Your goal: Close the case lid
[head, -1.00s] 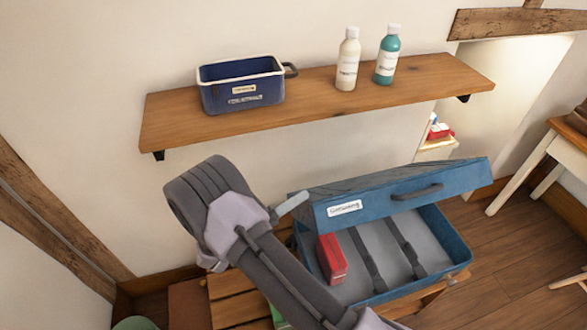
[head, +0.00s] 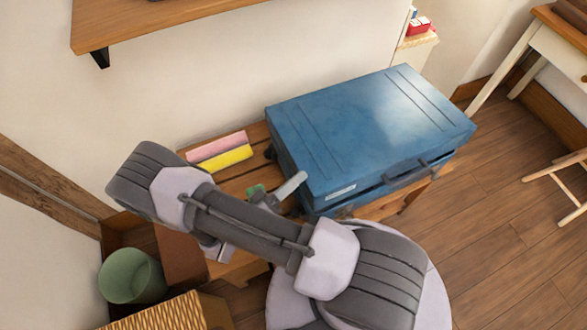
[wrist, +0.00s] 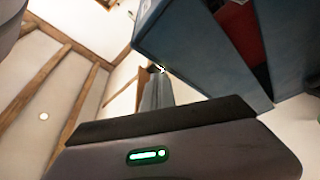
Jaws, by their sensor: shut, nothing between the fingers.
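The blue case (head: 330,208) lies on a wooden bench. Its lid (head: 370,125) is lowered over the base, with a dark narrow gap along the front edge by the handle (head: 405,176). In the wrist view, a wedge-shaped gap remains between two blue panels of the case (wrist: 195,50), and a red thing (wrist: 242,35) shows inside. My gripper (head: 296,184) is at the case's left side, close to the lid's front left corner. Its fingers (wrist: 156,80) are together and empty in the wrist view. I cannot tell whether they touch the case.
Pink and yellow blocks (head: 222,152) lie on the bench (head: 236,186) left of the case. A green bin (head: 132,275) and a woven box (head: 165,315) stand at the lower left. A wall shelf (head: 130,20) is above.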

